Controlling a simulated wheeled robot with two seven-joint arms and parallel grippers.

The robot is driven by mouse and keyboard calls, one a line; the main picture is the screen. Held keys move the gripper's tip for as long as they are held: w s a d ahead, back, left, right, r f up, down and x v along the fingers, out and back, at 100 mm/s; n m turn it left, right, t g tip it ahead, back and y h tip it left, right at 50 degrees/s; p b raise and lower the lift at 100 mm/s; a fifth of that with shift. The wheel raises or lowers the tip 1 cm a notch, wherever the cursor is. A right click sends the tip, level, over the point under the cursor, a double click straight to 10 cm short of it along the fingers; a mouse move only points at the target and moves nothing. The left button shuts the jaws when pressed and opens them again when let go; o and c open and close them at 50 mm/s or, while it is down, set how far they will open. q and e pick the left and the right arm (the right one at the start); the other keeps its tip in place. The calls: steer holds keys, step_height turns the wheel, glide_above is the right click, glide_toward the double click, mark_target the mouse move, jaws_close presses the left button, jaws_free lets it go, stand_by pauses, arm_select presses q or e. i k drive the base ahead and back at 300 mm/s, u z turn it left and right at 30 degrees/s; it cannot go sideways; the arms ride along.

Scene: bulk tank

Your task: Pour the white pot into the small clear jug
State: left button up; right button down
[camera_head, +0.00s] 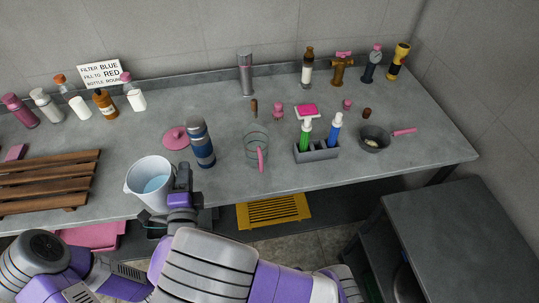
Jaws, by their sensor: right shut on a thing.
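The white pot (138,188) is upright at the counter's front edge, left of centre, with bluish liquid inside. My right gripper (180,190) is shut on the white pot at its right side. I cannot tell whether the pot touches the counter. The small clear jug (250,140) stands on the counter to the right of the pot, with a pink handle facing the front. A dark blue and grey bottle (203,150) stands between pot and jug. My left arm shows at the lower left; its gripper is not in view.
A wooden rack (45,182) lies left of the pot. A pink lid (175,138) lies behind it. A grey caddy (317,152) with green and blue bottles stands right of the jug, then a dark pan (374,140). Several bottles line the back wall.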

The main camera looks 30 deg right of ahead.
mark_target(255, 138)
steer(key=k, duration=1.05)
steer(key=u, duration=0.95)
steer(key=i, duration=1.15)
steer(key=z, duration=2.5)
steer(key=i, duration=0.5)
steer(key=k, duration=0.5)
steer(key=z, duration=0.05)
